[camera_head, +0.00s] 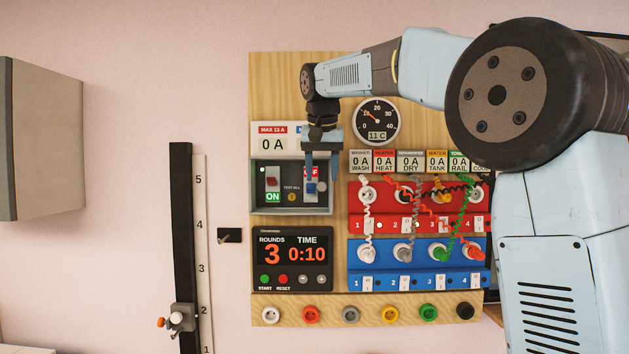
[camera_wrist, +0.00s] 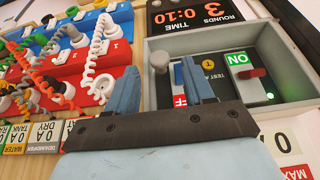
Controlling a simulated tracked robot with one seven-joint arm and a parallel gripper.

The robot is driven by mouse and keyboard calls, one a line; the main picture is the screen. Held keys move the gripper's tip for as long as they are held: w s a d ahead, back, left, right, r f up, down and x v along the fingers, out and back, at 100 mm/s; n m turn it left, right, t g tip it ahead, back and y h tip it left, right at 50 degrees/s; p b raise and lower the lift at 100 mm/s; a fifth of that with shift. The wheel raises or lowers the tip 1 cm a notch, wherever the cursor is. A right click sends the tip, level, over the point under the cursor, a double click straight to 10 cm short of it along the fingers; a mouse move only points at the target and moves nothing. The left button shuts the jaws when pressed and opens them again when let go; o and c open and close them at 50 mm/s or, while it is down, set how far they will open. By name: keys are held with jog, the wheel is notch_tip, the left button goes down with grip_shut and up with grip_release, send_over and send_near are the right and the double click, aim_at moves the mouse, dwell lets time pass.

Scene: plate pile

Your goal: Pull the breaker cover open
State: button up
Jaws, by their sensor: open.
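The breaker box (camera_head: 291,212) is a grey recessed frame on the left of the wooden panel; it also shows in the wrist view (camera_wrist: 222,33). Its inside shows a red switch (camera_head: 272,184) beside a green ON label and a blue switch (camera_wrist: 179,74) partly hidden by a finger. A small grey knob (camera_wrist: 161,54) stands at the box's side. I cannot tell whether a clear cover lies across the box. My gripper (camera_head: 321,178) is open and points down in front of the box's right half. In the wrist view its fingertips (camera_wrist: 163,72) stand either side of the knob, with nothing visibly held.
Below the box is a black timer display (camera_head: 292,258). To the right are red (camera_head: 357,207) and blue (camera_head: 420,284) socket blocks with coiled cables close to my gripper. A round gauge (camera_head: 377,120) sits above.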

jog(key=shift+x, duration=1.35)
grip_shut()
